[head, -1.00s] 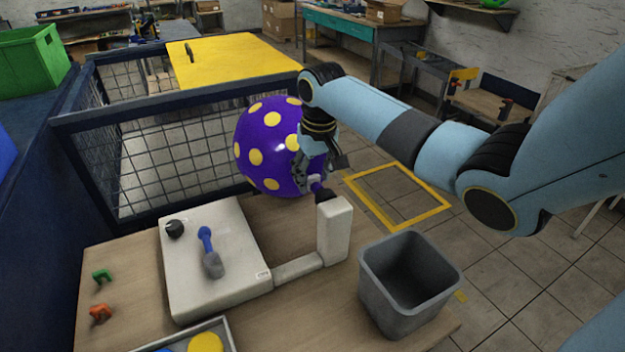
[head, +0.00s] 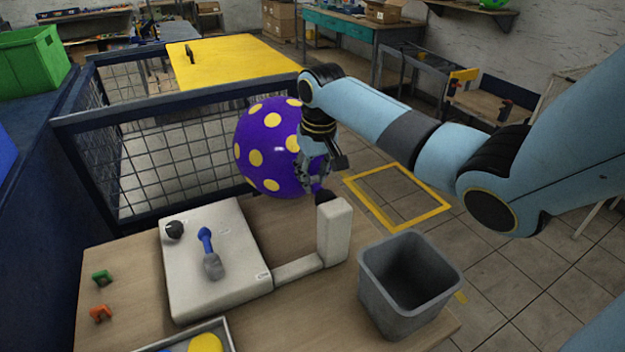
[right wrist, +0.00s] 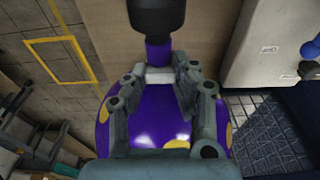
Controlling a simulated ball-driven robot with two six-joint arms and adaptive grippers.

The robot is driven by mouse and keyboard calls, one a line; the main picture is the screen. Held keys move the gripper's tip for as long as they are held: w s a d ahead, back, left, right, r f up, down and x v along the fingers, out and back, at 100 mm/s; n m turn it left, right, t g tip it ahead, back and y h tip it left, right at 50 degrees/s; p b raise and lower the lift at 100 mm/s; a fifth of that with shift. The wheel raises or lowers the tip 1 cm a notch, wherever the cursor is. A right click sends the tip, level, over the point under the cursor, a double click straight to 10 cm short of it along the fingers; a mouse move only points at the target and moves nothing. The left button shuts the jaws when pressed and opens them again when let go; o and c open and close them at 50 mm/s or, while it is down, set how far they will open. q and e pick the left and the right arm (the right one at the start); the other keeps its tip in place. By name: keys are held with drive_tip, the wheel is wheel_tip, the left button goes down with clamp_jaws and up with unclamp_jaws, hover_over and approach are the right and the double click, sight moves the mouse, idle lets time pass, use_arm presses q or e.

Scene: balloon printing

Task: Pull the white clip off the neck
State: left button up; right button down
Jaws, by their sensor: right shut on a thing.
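The purple balloon with yellow spots (head: 265,150) sits against the far side of the table, its neck at a black nozzle (head: 325,197) by the white post. In the right wrist view, the purple neck (right wrist: 158,54) runs from the black nozzle (right wrist: 155,14) to the white clip (right wrist: 158,76) across it. My right gripper (head: 316,186) is at the neck; in the right wrist view its fingertips (right wrist: 159,76) are shut on the white clip, one at each end. In the head view the clip is hidden by the fingers. My left gripper is not in view.
A white upright post (head: 335,235) stands close below the gripper. A grey bin (head: 372,285) is at the table's right. A white platform (head: 235,285) carries a blue-handled tool (head: 205,240) and a black knob (head: 175,229).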

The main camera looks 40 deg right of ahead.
sight(314, 177)
drive_tip(key=c, duration=2.1)
unclamp_jaws()
drive_tip(key=shift+r+p, duration=1.15)
drive_tip(key=shift+r, duration=0.2)
drive_tip(key=shift+o, duration=0.3)
drive_tip(key=shift+r, duration=0.7)
wheel_tip(314, 177, up, 6)
drive_tip(key=shift+f, duration=0.1)
drive_tip(key=shift+s, duration=0.1)
